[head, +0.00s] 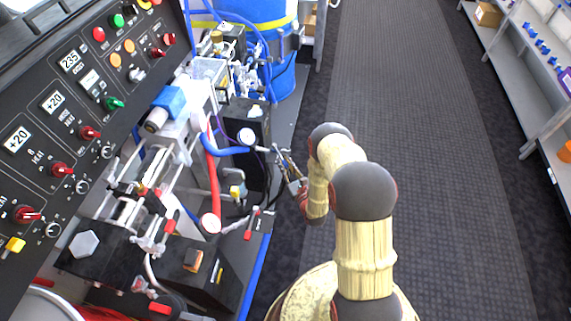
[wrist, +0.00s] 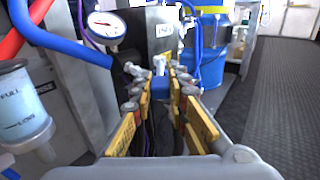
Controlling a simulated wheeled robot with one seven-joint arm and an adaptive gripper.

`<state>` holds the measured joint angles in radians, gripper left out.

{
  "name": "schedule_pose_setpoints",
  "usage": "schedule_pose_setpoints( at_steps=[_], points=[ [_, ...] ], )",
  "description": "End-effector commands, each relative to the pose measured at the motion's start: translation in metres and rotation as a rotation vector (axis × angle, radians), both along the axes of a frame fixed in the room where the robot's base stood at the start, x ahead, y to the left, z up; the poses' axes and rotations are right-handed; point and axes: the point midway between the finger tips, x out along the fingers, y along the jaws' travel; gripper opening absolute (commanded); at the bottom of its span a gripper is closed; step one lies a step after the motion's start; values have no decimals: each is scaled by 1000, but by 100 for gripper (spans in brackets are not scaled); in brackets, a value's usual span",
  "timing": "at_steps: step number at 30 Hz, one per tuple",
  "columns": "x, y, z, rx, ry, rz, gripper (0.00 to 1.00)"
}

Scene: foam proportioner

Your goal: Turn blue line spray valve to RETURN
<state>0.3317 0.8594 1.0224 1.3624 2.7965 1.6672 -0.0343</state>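A blue hose (head: 222,148) runs to a black block with a round gauge (head: 246,137); the gauge also shows in the wrist view (wrist: 106,28). My gripper (head: 282,157) is just right of this block. In the wrist view my gripper (wrist: 163,78) has its yellow-padded fingers apart, pointing forward. A small blue piece (wrist: 160,88) and a metal fitting (wrist: 158,65) show in the gap between the fingertips. I cannot tell whether the blue piece is the spray valve's handle, or whether the fingers touch it. No RETURN marking is readable.
A red hose (head: 213,180) and a red-handled valve (head: 252,224) are on the machine's front side. A control panel (head: 75,110) stands left. A blue drum (head: 268,30) stands behind. The dark floor aisle (head: 400,100) to the right is clear, with shelves (head: 530,75) beyond.

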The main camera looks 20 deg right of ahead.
Motion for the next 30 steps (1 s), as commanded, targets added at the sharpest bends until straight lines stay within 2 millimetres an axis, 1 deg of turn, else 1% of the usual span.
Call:
schedule_pose_setpoints(
  at_steps=[1, 11, 20, 23, 26, 30],
  points=[
    [0, 1, 0, 0, 1, 3, 17],
    [0, 0, 0, 0, 0, 1, 35],
    [-1, 0, 0, 0, 0, 1, 35],
    [-8, 0, -1, 0, 2, 0, 35],
    [-22, -1, -1, 1, 3, -2, 35],
    [-51, -2, -1, 0, 2, -3, 35]
  ],
)
